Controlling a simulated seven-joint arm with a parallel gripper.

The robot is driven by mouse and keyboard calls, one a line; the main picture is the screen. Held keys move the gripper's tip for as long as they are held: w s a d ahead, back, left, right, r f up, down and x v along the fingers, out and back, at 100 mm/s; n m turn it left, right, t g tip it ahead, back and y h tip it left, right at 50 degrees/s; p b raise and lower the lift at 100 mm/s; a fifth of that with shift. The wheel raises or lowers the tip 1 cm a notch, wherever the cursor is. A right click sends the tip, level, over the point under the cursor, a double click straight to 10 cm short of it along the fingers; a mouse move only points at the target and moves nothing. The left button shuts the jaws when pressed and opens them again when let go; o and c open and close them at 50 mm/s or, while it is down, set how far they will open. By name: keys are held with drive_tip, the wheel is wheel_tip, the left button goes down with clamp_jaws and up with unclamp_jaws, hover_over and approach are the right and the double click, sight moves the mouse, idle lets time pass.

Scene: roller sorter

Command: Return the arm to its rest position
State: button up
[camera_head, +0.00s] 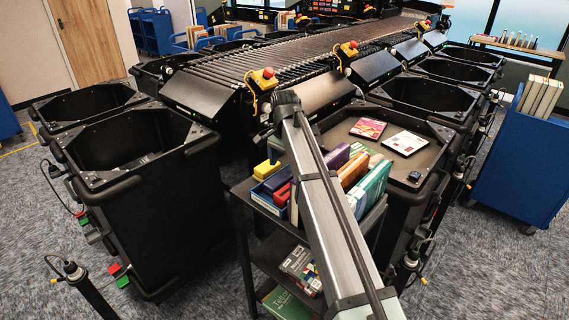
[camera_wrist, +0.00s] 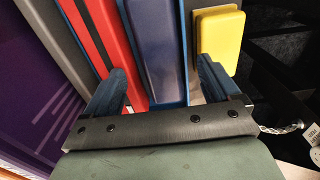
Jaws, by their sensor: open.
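My gripper (camera_wrist: 162,80) is open in the wrist view, its two blue fingers spread apart. A blue-purple book (camera_wrist: 163,45) shows between the fingers, and I cannot tell how far below them it lies. A red book (camera_wrist: 92,40) is left of it and a yellow item (camera_wrist: 218,38) is right of it. In the head view, my arm (camera_head: 325,200) reaches over a dark cart (camera_head: 240,200) of upright books, including a green one (camera_head: 373,186). My gripper is hidden behind the arm there.
Black bins stand left (camera_head: 140,180) and right (camera_head: 430,95) of the roller conveyor (camera_head: 300,50). One bin top right of my arm (camera_head: 340,135) holds two flat books, one pink (camera_head: 368,128). A blue cart (camera_head: 515,165) stands at the right. Carpet is open in front.

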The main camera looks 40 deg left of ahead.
wheel_tip(320, 180, up, 9)
idle(1.0)
idle(0.3)
